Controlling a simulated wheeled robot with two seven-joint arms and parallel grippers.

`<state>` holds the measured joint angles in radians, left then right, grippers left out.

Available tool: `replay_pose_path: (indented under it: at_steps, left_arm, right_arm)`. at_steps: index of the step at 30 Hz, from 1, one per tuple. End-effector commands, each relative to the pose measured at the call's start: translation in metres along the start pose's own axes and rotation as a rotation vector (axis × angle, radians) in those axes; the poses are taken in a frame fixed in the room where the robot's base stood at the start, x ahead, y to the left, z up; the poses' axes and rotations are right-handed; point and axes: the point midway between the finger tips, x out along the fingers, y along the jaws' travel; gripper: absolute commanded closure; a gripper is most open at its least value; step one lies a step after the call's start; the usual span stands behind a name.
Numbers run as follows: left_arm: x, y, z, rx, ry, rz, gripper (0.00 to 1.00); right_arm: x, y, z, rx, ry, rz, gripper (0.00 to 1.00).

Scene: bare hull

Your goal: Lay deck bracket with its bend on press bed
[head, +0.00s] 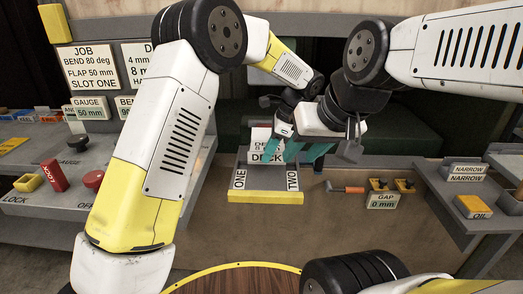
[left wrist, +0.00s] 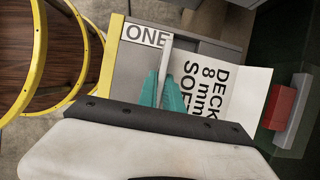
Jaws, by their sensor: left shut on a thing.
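The press bed (head: 265,197) is a grey block with a yellow front edge and plates marked ONE and TWO. It also shows in the left wrist view (left wrist: 112,57). My left gripper (head: 291,152) is over the back of the bed. In the left wrist view its teal fingers (left wrist: 165,92) are shut on a thin, light grey upright plate (left wrist: 166,52), which I take as the deck bracket, beside the ONE plate. The fingers hide its lower part, and the bend cannot be made out. My right gripper (head: 334,152) is close on the right; its jaw opening is unclear.
A white DECK card (head: 265,157) stands behind the bed. An orange-handled tool (head: 346,189), yellow pieces and a GAP 0 mm sign (head: 382,201) lie to the right. A red LOCK block (head: 54,175) and red knob (head: 93,180) are on the left bench. A round wooden top (head: 235,281) is in front.

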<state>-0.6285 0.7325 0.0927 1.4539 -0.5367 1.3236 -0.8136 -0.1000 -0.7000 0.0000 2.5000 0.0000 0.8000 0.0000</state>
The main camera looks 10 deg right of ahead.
Motion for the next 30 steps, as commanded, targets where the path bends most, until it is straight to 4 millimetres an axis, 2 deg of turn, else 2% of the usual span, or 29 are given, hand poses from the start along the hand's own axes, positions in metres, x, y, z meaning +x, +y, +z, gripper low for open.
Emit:
replay_pose_path:
  at_steps: [24,30]
  left_arm:
    - [0.013,-0.076,-0.005,-0.003,0.0,-0.002,1.0]
    - [0.022,-0.081,-0.008,-0.001,-0.001,-0.002,1.0]
  right_arm:
    - [0.0,0.0,0.0,0.0,0.0,0.0,0.64]
    - [0.0,0.0,0.0,0.0,0.0,0.0,0.64]
